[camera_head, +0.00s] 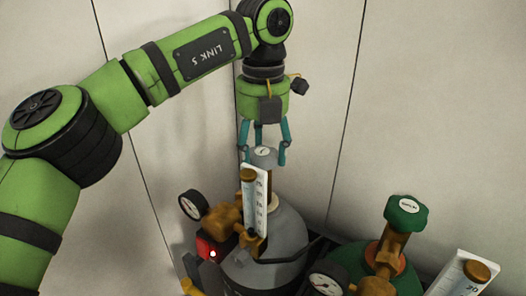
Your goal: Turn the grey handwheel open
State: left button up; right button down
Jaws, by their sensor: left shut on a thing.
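The grey handwheel (264,155) sits on top of the grey gas cylinder (283,236), behind a white flow gauge. My left gripper (264,150) comes down from above with its teal fingers around the handwheel, and it is shut on it. The gauge hides the valve stem below the handwheel. My right gripper is not in view.
A white scaled flow gauge (255,205) and a round dial (193,205) stand close to the grey cylinder's valve. To the right is a green handwheel (405,213) on a green cylinder, with another dial (327,283). Pale wall panels (440,100) stand behind.

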aim_at(264, 154)
pick_arm(q)
jog(key=shift+s+f+n+b, duration=0.15)
jog(key=shift+n+b, duration=0.1)
jog(key=shift+n, duration=0.9)
jog(key=shift+s+f+n+b, duration=0.15)
jog(key=shift+n+b, duration=0.1)
jog(key=shift+n, duration=0.9)
jog(key=shift+w+d, duration=0.1)
jog(key=o, duration=1.1)
jog(key=shift+r, duration=0.1)
jog(key=shift+o, duration=0.2)
jog(key=shift+r, duration=0.15)
jog(key=shift+r, duration=0.1)
jog(key=shift+r, duration=3.65)
jog(key=shift+d, duration=0.1)
